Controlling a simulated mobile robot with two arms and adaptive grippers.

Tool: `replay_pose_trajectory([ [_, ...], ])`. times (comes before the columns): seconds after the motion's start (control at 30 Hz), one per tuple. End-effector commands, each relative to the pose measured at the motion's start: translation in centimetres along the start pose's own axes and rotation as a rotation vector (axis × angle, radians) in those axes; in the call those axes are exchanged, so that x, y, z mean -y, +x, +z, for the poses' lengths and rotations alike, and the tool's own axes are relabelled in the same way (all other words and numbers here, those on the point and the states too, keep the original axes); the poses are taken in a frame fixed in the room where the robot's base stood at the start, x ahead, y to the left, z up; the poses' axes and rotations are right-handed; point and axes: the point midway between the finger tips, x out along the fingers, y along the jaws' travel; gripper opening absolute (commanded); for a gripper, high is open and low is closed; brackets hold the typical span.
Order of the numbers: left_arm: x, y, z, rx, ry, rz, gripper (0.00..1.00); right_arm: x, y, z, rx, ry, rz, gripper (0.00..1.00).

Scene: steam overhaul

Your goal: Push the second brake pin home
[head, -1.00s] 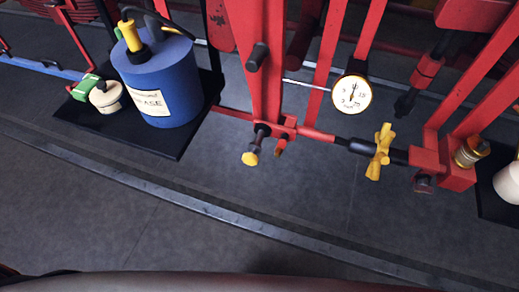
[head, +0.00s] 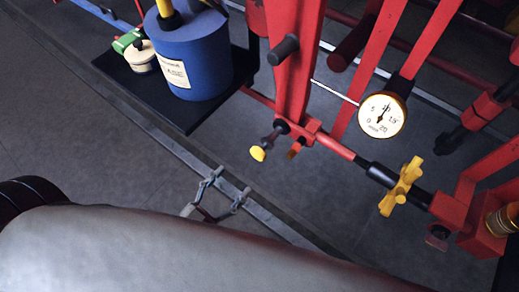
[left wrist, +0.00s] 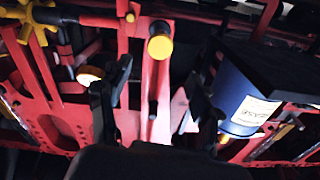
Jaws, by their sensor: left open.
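A brake pin with a yellow head (head: 258,153) and a dark shank sticks out of the foot of a red upright (head: 291,95) in the head view. A length of shank shows between its head and the red frame. In the left wrist view the yellow head (left wrist: 160,46) shows large at upper middle, beyond the fingers. My left gripper (head: 232,181) is open and empty, below and left of the pin head, apart from it. Its two dark fingers (left wrist: 155,72) spread in the left wrist view. My right gripper is not in view.
A pressure gauge (head: 382,115) and a yellow cross handle (head: 402,186) on a red rod stand right of the pin. A blue can (head: 195,62) and a cream pot (head: 142,58) sit on a black shelf (head: 187,121) at upper left. A dark peg (head: 283,50) juts out above.

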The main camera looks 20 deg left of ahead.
Motion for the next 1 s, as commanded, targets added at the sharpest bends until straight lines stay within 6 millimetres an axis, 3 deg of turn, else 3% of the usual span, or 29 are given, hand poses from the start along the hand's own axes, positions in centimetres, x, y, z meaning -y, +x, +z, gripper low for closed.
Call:
replay_pose_trajectory([
  [0.3, 0.1, 6.5, -0.2, -0.004, 0.0, -0.002, 0.64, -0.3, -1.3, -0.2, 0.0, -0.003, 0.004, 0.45],
  [0.5, 0.1, 9.5, -0.1, -0.001, -0.001, -0.001, 0.64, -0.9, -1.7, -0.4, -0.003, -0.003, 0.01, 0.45],
  [0.7, 0.0, 10.8, 0.0, 0.001, -0.002, 0.0, 0.64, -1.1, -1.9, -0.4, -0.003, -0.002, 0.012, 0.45],
  [1.0, 0.0, 11.0, 0.1, 0.002, -0.001, 0.0, 0.62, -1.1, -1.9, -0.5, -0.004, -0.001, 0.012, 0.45],
])
